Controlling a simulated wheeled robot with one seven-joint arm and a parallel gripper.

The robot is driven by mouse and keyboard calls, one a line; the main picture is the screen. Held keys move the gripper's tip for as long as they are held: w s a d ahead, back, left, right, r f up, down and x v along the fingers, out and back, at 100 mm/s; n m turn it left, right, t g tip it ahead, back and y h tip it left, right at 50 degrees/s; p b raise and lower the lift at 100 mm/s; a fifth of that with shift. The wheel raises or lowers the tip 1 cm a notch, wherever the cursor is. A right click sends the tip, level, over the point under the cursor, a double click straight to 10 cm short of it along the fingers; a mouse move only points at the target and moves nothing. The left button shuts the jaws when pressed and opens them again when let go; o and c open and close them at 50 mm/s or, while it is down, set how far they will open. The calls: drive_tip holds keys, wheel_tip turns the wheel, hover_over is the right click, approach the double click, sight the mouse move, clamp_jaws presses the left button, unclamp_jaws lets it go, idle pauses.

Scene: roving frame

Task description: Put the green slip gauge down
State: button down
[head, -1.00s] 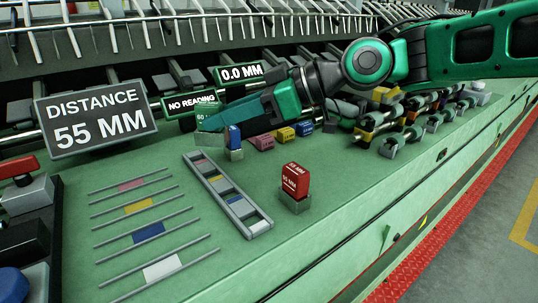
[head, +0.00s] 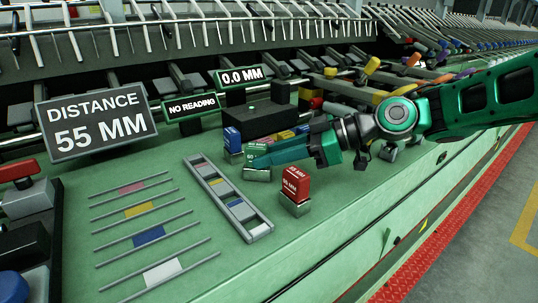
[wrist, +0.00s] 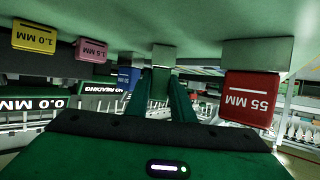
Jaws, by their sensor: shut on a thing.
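The green slip gauge (head: 256,151) is between the fingertips of my gripper (head: 268,155), which is shut on it. It is upright, and its grey foot (head: 257,174) shows below the fingers, at or very near the bench top. In the wrist view, where the bench is at the top, the gauge (wrist: 163,72) shows between the two green fingers (wrist: 163,98). Its foot is level with those of its neighbours. I cannot tell for certain whether it touches the bench. The fingers hide most of the gauge.
A red 55 MM gauge (head: 295,184) stands close at the right, and a blue gauge (head: 232,140) stands close behind at the left. A slotted grey rack (head: 229,200) lies in front. Rails with coloured patches (head: 150,236) lie further left. A distance sign (head: 97,121) stands behind.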

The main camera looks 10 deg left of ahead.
drive_tip(key=c, duration=1.5)
unclamp_jaws()
drive_tip(key=shift+f, duration=0.1)
drive_tip(key=shift+c, duration=0.2)
drive_tip(key=v, duration=1.2)
